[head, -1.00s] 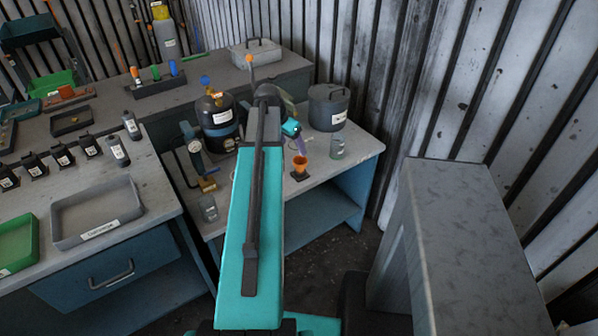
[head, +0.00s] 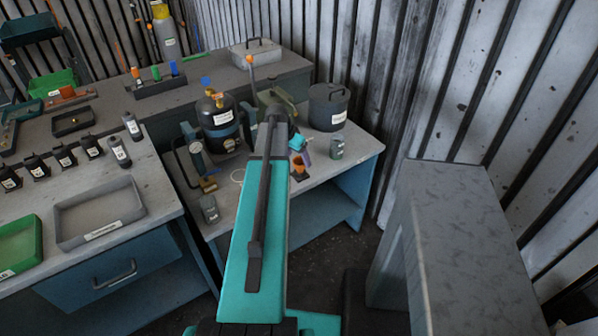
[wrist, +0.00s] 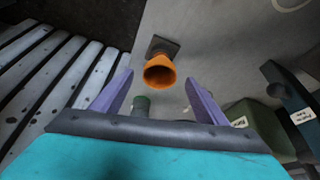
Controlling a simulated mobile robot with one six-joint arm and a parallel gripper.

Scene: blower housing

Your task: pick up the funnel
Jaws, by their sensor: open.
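The orange funnel (wrist: 160,72) sits on a small dark square stand (wrist: 163,46) on the grey bench. In the wrist view its round mouth lies between the two purple fingers of my gripper (wrist: 159,77), which are open and empty, with a gap on each side. In the head view the funnel (head: 297,163) is partly hidden by my arm and the gripper (head: 305,157) just above it. I cannot tell how far the fingertips are from the funnel.
A small green-grey jar (head: 337,146) and a dark lidded pot (head: 328,107) stand behind and right of the funnel. A corrugated wall (head: 400,70) closes the right side.

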